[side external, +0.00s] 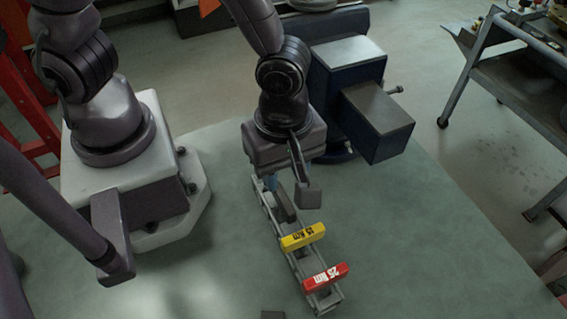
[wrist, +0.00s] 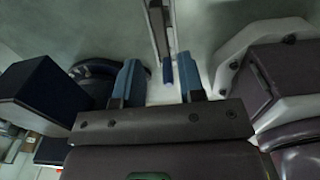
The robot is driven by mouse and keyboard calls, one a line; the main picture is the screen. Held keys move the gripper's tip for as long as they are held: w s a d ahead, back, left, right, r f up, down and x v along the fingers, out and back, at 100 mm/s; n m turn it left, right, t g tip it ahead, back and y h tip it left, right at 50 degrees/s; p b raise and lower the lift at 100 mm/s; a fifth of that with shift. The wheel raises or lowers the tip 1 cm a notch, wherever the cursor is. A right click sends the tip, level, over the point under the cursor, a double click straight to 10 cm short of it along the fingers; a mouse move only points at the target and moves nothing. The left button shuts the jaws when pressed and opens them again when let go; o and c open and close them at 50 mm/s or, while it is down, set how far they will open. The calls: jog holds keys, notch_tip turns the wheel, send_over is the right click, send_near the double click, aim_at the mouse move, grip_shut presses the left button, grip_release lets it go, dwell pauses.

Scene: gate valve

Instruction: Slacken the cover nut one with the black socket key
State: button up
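My gripper (side external: 271,184) points down over the near-arm end of a narrow tool rack (side external: 322,297) on the green table. In the wrist view, its two blue fingers (wrist: 158,82) stand apart with nothing clearly held between them. A dark grey-black handle (side external: 284,207), which looks like the black socket key, lies across the rack just below my gripper. Its lower part is hidden. The rack's end also shows in the wrist view (wrist: 157,25), with a small blue piece (wrist: 168,70) near the fingers. Cover nut one cannot be made out in either view.
A yellow-handled key (side external: 302,237) and a red-handled key (side external: 326,277) sit farther along the rack. A dark blue blocky fixture (side external: 347,75) with grey tops stands close behind my gripper. The table's right side is clear. A metal cart (side external: 500,80) stands beyond.

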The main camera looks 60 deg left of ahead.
aim_at(283, 197)
jog(key=shift+f, duration=3.25)
jog(key=shift+c, duration=0.2)
grip_shut()
jog(key=shift+r, duration=0.15)
jog(key=shift+r, duration=2.85)
